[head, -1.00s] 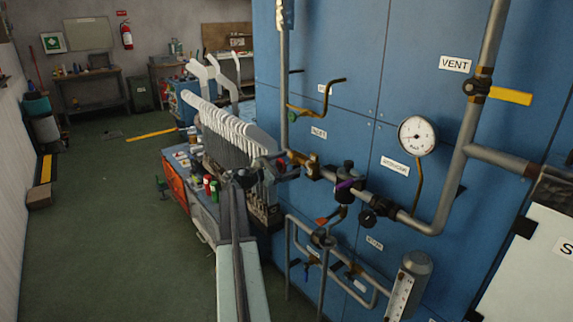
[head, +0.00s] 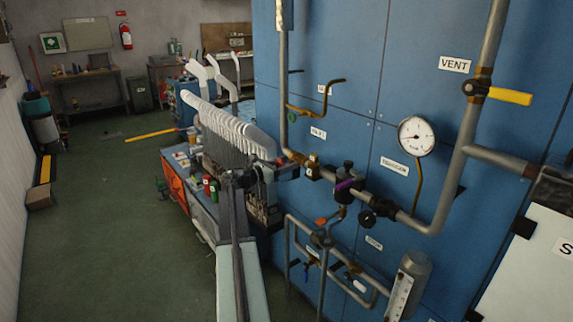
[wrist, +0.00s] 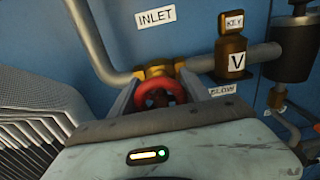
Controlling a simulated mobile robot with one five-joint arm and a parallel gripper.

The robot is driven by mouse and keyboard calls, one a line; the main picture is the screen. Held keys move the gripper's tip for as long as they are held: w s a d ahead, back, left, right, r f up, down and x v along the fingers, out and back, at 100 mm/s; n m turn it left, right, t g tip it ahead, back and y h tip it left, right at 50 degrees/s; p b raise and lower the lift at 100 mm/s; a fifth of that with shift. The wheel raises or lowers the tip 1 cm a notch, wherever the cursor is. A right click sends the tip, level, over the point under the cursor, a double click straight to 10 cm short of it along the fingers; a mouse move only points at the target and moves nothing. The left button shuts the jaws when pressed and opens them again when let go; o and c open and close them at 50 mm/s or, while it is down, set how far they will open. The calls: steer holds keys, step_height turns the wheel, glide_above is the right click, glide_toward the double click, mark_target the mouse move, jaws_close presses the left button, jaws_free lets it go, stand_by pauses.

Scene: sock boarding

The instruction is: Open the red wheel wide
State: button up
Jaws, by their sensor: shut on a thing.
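The red wheel (wrist: 145,93) shows in the wrist view on a brass valve body (wrist: 158,70), under the INLET label (wrist: 155,18). My gripper (wrist: 162,86) has one grey finger on each side of the wheel and is shut on it. The lower part of the wheel is hidden behind my gripper's body. In the head view my gripper (head: 288,170) is at the pipe's left end, beside the blue cabinet. The wheel is mostly hidden there by my gripper, so its turn cannot be read.
White sock boards (head: 235,130) stand close to the left of my gripper. A pressure gauge (head: 417,136), a black regulator (head: 347,185) and a yellow VENT lever (head: 510,96) are on the pipes to the right. A brass key valve (wrist: 231,55) is just right of the wheel.

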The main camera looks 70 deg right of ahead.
mark_target(279, 166)
steer(key=shift+s+f, duration=0.1)
steer(key=o, duration=1.4)
steer(key=v, duration=0.7)
steer(key=shift+a, duration=0.35)
steer(key=shift+w, duration=0.25)
